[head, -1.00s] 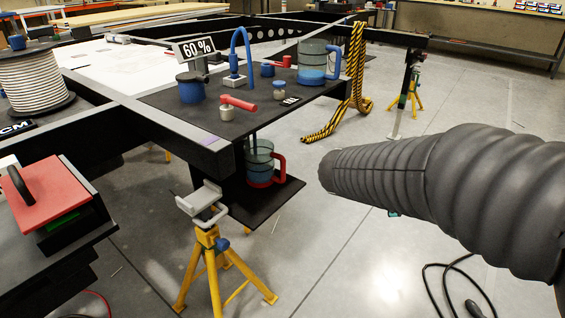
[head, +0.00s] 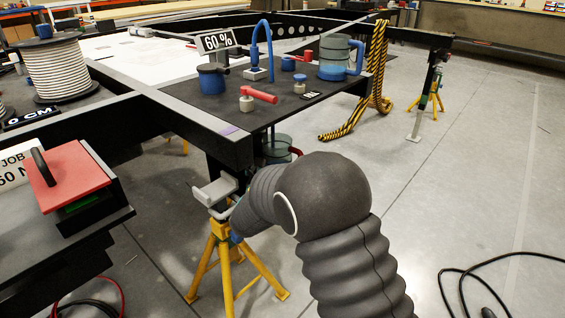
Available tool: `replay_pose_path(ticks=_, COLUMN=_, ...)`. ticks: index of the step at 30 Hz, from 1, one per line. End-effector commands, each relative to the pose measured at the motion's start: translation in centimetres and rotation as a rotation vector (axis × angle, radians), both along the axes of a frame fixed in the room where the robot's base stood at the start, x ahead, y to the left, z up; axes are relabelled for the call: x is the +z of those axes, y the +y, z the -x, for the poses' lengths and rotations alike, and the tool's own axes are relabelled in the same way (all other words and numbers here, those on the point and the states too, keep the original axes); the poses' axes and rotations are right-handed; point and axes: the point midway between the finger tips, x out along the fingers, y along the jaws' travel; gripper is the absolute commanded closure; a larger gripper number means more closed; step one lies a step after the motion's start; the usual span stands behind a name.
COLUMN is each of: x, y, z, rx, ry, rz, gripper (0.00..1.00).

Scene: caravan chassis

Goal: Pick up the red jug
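The red jug (head: 278,148) is a clear container with a red handle, below the level of the black top plate. Only its upper part shows, as my arm covers the lower part and most of the handle. My dark ribbed arm reaches in from the bottom of the head view and bends left in front of the jug. My gripper is not visible; the arm's far end points toward the yellow stand, and the fingers are hidden behind the arm or the stand's grey head.
A blue-handled jug (head: 335,58), a red-handled valve (head: 258,96) and a blue pot (head: 212,79) stand on the black plate (head: 200,98) above. A black cable (head: 470,272) lies on the floor at right.

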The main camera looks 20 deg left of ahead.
Motion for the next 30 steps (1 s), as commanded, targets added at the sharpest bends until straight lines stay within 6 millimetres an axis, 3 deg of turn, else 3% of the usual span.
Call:
replay_pose_path(ticks=13, x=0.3, y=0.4, z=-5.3, rx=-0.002, ry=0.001, rz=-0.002, gripper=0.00)
replay_pose_path(ticks=23, x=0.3, y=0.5, z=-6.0, rx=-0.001, ry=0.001, rz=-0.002, gripper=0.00)
replay_pose_path(ticks=30, x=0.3, y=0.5, z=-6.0, rx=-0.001, ry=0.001, rz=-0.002, gripper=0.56)
